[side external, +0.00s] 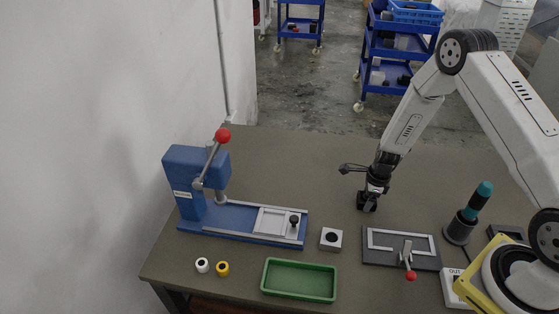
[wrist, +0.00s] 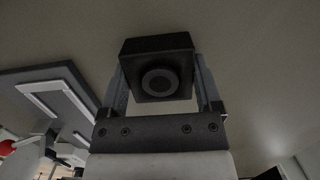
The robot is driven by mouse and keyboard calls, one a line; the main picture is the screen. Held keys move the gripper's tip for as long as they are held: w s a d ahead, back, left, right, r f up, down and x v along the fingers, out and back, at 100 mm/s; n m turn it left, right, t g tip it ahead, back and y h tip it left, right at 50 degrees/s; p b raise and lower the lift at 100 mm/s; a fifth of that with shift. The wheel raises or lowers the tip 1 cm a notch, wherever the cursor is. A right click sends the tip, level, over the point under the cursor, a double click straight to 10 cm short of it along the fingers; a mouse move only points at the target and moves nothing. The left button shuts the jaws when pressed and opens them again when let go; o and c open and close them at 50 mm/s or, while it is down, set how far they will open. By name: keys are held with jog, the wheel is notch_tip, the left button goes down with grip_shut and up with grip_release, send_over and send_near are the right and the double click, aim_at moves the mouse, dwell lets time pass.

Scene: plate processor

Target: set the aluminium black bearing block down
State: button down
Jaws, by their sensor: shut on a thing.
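My gripper (side external: 368,198) points down over the bare middle-right of the table in the side view. In the wrist view my gripper (wrist: 162,88) has one finger on each side of the bearing block (wrist: 157,55), shut on it. The block looks dark and square there, with a round black ring in its face. In the side view the block is a small dark shape at the fingertips, partly hidden by them. It is at or just above the table top; I cannot tell whether it touches.
A silver block with a dark bore (side external: 331,239), a green tray (side external: 299,280) and a blue press (side external: 205,190) stand left. A grey fixture with a red-knobbed clamp (side external: 388,257) lies in front; a teal-topped tool (side external: 477,200) stands right. The table behind my gripper is clear.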

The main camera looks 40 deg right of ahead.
jog(key=shift+r, duration=0.2)
jog(key=shift+r, duration=0.45)
jog(key=s+a+r, duration=0.3)
jog(key=s+r, duration=0.8)
jog(key=s, duration=0.2)
jog(key=shift+s+a+r, duration=0.15)
jog(key=shift+s+r, duration=0.15)
jog(key=shift+r, duration=0.05)
jog(key=shift+a, duration=0.1)
jog(key=s+a+n+g, duration=0.1)
jog(key=s+a+n, duration=0.2)
jog(key=a+n, duration=0.6)
jog(key=s+a+n+g, duration=0.1)
jog(key=s+a+n, duration=0.3)
jog(key=a+n, duration=0.5)
jog(key=a, duration=0.5)
jog(key=shift+s+r, duration=0.3)
jog(key=shift+r, duration=0.1)
